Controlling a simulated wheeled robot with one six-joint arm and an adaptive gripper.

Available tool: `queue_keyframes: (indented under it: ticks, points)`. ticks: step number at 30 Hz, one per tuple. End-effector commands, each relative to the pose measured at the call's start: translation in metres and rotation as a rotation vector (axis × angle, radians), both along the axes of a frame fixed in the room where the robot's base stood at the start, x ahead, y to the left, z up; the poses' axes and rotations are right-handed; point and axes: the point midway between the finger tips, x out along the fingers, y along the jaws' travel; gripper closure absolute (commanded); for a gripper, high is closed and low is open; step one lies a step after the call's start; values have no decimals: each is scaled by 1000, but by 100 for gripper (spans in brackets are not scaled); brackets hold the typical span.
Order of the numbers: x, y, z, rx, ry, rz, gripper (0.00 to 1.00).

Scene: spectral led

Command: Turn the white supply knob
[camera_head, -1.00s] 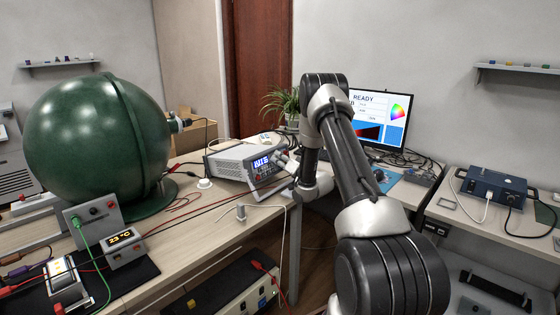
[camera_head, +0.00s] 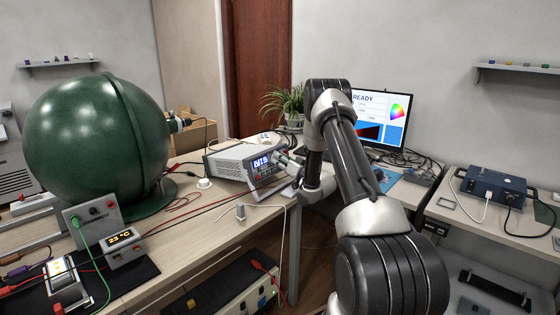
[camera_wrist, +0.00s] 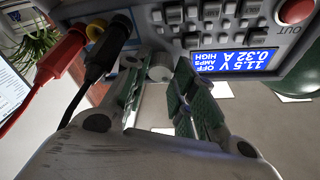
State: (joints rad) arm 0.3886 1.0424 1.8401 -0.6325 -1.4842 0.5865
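The power supply (camera_head: 228,162) is a light grey box on the bench, with a lit blue display. In the wrist view its display (camera_wrist: 234,55) appears upside down and reads 11.5 V, 0.32 A, OFF, AMPS HIGH. A pale round knob (camera_wrist: 160,67) sticks out beside the display. My gripper (camera_wrist: 162,92) is at the front panel, with its green-padded fingers spread on either side of the knob. A gap shows between the fingers; firm contact with the knob cannot be made out. In the head view my arm partly hides the panel and gripper.
Red and black plugs (camera_wrist: 108,50) with cables stick out close to the left finger. A red OUT button (camera_wrist: 296,11) is at the panel's far right. A large green sphere (camera_head: 95,140) stands left on the bench (camera_head: 215,225). A monitor (camera_head: 383,118) is behind my arm.

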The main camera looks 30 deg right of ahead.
Motion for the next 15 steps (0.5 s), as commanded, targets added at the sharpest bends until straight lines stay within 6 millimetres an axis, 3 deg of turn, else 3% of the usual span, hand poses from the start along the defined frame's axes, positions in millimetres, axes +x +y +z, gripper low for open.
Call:
queue_keyframes:
  ticks: [1,3,15]
  points:
    - [0,0,-1,1,2,0,65]
    - [0,0,-1,1,2,0,52]
    - [0,0,0,45,21,-13,52]
